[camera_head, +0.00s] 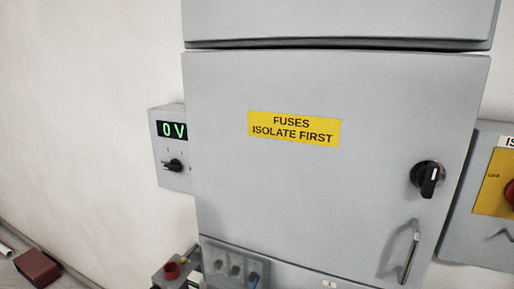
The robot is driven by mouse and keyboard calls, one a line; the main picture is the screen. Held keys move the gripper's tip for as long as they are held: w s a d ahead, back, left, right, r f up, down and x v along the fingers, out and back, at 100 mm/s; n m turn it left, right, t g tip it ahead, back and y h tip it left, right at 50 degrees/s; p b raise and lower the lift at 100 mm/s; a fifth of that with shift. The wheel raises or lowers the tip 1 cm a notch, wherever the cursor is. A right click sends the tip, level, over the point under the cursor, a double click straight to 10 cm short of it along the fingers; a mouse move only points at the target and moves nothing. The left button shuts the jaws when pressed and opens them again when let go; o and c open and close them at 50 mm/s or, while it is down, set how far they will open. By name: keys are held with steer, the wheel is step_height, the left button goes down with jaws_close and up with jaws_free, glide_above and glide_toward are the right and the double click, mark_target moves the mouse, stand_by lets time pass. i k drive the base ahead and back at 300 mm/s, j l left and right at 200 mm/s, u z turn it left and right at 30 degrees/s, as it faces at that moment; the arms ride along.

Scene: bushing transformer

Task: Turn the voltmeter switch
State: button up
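The voltmeter (156,125) is a small grey box on the wall at the left side of the large cabinet. Its green display (172,130) reads "0 V". The voltmeter switch (174,165) is a black knob below the display, with small marks around it. Its pointer seems to lie roughly sideways, but it is too small to tell exactly. The cabinet's edge stands close to the right side of the voltmeter box. My gripper is not in view.
The grey cabinet (300,200) carries a yellow "FUSES ISOLATE FIRST" label (294,128), a black rotary handle (429,177) and a door handle (408,252). A box with a red knob (507,192) is at right.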

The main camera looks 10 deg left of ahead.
mark_target(175, 165)
steer(key=u, duration=1.25)
